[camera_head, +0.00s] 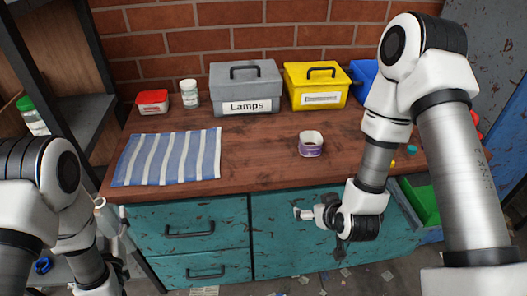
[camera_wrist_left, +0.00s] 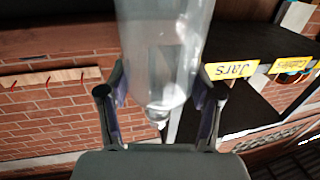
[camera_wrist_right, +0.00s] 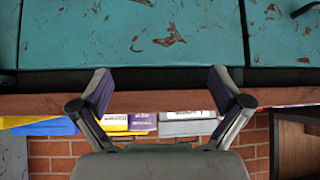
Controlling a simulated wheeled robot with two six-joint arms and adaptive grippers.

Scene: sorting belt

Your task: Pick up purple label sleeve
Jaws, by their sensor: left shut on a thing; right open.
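The purple label sleeve (camera_head: 311,149), a short open ring with white and purple on it, stands on the wooden worktop right of centre. My right gripper (camera_head: 306,213) is open and empty, low in front of the teal drawers and below the worktop's front edge, apart from the sleeve. In the right wrist view its two fingers (camera_wrist_right: 160,85) are spread wide with nothing between them. My left gripper (camera_head: 118,222) is at the far left, beside the cabinet. The left wrist view shows it shut on a clear bottle (camera_wrist_left: 165,45).
The worktop (camera_head: 255,160) carries a striped cloth (camera_head: 168,157), a grey Lamps box (camera_head: 246,92), a yellow box (camera_head: 317,88), a red-lidded tub (camera_head: 152,102) and a small white jar (camera_head: 189,94). A green bin (camera_head: 423,200) stands at right. Bare wood surrounds the sleeve.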

